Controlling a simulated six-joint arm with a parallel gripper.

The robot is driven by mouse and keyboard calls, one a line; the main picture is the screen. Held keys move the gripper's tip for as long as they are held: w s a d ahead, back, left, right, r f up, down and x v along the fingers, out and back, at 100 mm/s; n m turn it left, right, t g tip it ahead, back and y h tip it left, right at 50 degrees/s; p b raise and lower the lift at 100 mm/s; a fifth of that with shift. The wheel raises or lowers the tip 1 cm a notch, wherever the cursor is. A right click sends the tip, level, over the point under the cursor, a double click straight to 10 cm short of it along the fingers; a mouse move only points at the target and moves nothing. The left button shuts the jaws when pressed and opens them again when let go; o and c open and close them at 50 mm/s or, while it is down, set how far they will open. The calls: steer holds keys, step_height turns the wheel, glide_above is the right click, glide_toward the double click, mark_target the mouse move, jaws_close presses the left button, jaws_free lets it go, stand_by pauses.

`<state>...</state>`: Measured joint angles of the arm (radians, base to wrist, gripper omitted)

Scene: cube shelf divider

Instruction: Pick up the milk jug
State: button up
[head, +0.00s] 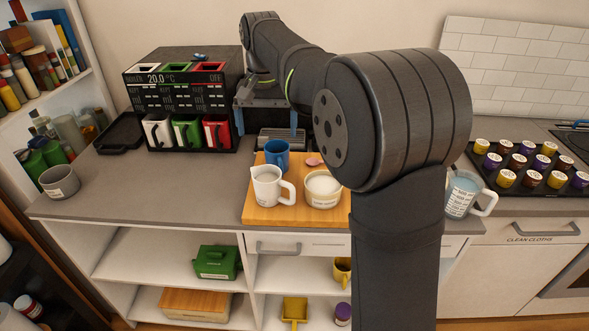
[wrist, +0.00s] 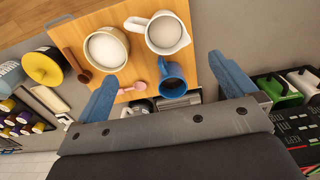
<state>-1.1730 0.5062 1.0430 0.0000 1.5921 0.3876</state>
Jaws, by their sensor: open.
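The white milk jug (head: 266,187) stands upright at the front left of a wooden board (head: 257,215), its handle to the right. It also shows in the wrist view (wrist: 164,34), with a pale inside and the handle to the left. My gripper (head: 267,116) is open and empty, above and behind the board in the head view. In the wrist view its blue fingers (wrist: 165,88) are spread wide, and the jug lies beyond the fingertips, apart from them.
A blue mug (head: 276,154) stands just behind the jug, with a pale bowl (head: 322,191) to its right. A pink spoon (wrist: 133,88) lies near them. A black drinks machine (head: 180,80) with coloured jugs is at the back left.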

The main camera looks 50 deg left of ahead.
steer(key=c, duration=0.6)
steer(key=m, duration=0.5)
glide_toward(285, 185)
step_height(285, 185, down, 9)
steer(key=shift+r, duration=0.15)
steer(key=shift+w+a+f, duration=0.1)
steer(key=shift+w+f, duration=0.05)
steer(key=shift+f, duration=1.2)
steer(key=shift+w+f, duration=0.15)
steer(key=shift+f, duration=1.15)
